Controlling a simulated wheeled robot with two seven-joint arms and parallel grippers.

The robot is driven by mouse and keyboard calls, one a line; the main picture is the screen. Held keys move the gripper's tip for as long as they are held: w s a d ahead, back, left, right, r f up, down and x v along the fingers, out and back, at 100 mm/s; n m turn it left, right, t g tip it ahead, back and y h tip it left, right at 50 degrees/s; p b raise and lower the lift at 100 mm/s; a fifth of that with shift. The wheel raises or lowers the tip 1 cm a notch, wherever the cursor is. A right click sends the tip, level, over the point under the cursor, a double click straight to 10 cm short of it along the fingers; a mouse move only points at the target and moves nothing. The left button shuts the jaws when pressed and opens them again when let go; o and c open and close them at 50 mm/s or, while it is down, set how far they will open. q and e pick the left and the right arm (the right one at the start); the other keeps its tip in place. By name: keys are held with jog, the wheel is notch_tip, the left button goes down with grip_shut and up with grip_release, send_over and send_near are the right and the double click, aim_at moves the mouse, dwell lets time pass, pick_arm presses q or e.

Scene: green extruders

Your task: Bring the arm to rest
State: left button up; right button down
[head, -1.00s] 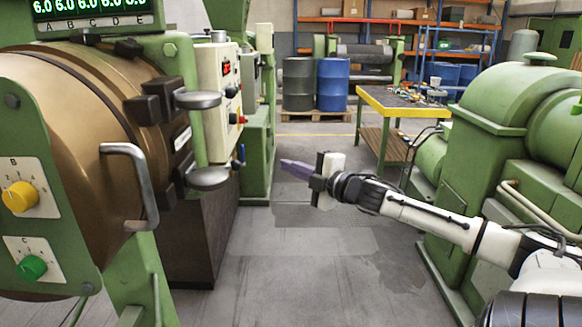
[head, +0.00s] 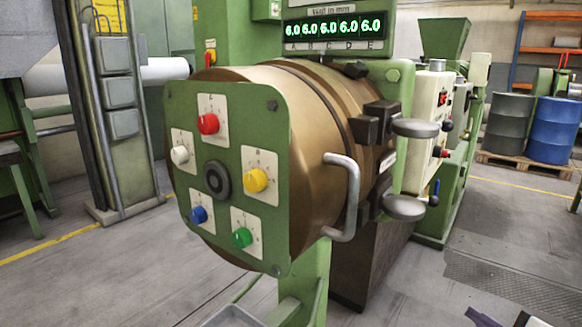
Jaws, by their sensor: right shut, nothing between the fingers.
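Only the tip of my right gripper (head: 482,318) shows, at the bottom right edge of the head view. Its purple fingers are shut and empty, over the grey floor and apart from the machine. The rest of that arm is cut off by the frame. My left gripper is not in view. The green and bronze extruder head (head: 320,110) fills the middle. Its green front panel (head: 262,120) carries red, white, yellow, blue and green knobs around a black hub.
A curved grey handle (head: 348,195) and round grey pads (head: 405,207) jut from the extruder's right side. A blue drum (head: 553,128) and a dark drum (head: 508,122) stand on a pallet at the back right.

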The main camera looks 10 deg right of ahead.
jog(key=s+a+f+m+g+y, duration=0.1)
jog(key=s+a+f+m+g, duration=0.1)
jog(key=s+a+f, duration=0.55)
jog(key=s+a+f+m+g+y, duration=0.1)
jog(key=s+a+f+m+g, duration=0.2)
jog(key=a+f, duration=0.7)
jog(key=s+a+f+m+y, duration=0.1)
jog(key=s+a, duration=0.3)
jog(key=a, duration=0.5)
jog(key=s+a+f+m+y, duration=0.1)
jog(key=s+a, duration=0.3)
jog(key=a, duration=0.5)
jog(key=shift+f+m, duration=0.55)
jog(key=shift+m, duration=0.05)
